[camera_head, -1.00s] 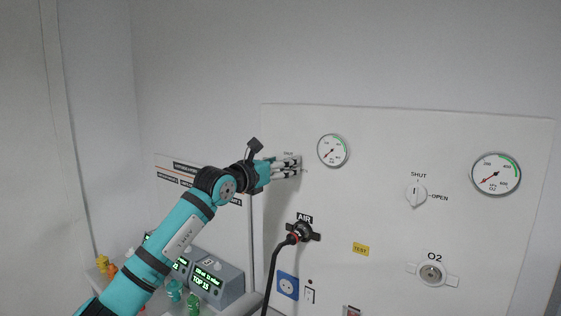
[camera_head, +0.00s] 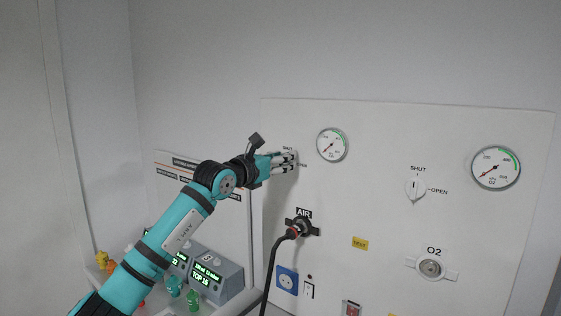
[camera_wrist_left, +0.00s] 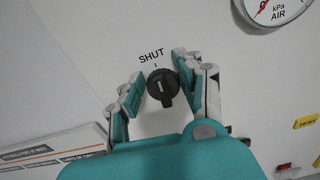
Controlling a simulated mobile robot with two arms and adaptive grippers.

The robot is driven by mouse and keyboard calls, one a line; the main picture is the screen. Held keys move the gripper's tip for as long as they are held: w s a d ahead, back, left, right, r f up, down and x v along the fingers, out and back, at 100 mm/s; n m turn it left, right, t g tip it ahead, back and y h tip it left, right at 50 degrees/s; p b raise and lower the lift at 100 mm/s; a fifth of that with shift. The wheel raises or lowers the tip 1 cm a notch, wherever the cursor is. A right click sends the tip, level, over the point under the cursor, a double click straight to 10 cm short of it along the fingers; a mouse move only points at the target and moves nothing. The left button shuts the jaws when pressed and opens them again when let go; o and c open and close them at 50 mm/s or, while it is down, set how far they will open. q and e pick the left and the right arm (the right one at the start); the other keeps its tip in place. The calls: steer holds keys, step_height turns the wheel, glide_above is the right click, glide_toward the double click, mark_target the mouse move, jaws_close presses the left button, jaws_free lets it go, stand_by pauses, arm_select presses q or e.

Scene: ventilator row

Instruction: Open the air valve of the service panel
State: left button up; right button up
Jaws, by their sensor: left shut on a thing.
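The air valve is a round black knob (camera_wrist_left: 163,88) on the white service panel (camera_head: 380,125). In the left wrist view its white mark lines up roughly with the tick under the printed word SHUT. My left gripper (camera_head: 295,161) is at the panel, left of the air gauge (camera_head: 332,145), and hides the knob in the head view. In the left wrist view the fingers of my left gripper (camera_wrist_left: 162,85) are on both sides of the knob, shut on it. My right gripper is not in view.
A black hose plugs into the AIR outlet (camera_head: 303,227) below the gripper. The O2 knob (camera_head: 415,189), O2 gauge (camera_head: 496,167) and O2 outlet (camera_head: 431,268) are to the right. Devices with lit displays (camera_head: 207,272) stand lower left.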

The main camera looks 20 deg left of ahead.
arm_select(q)
steer(key=shift+s+d+f+m+b, duration=0.1)
steer(key=shift+d+f+m+b, duration=0.15)
steer(key=shift+m+b, duration=1.8)
steer(key=shift+s+d+f+m+b, duration=0.2)
steer(key=shift+m+b, duration=0.2)
steer(key=shift+m, duration=3.3)
steer(key=shift+s+d+f+m+b, duration=0.1)
steer(key=shift+d+f+m+b, duration=0.15)
steer(key=shift+m+b, duration=1.8)
steer(key=shift+m+p, duration=0.8)
steer(key=shift+m, duration=0.1)
steer(key=o, duration=1.2)
steer(key=shift+w+f, duration=0.1)
steer(key=v, duration=1.2)
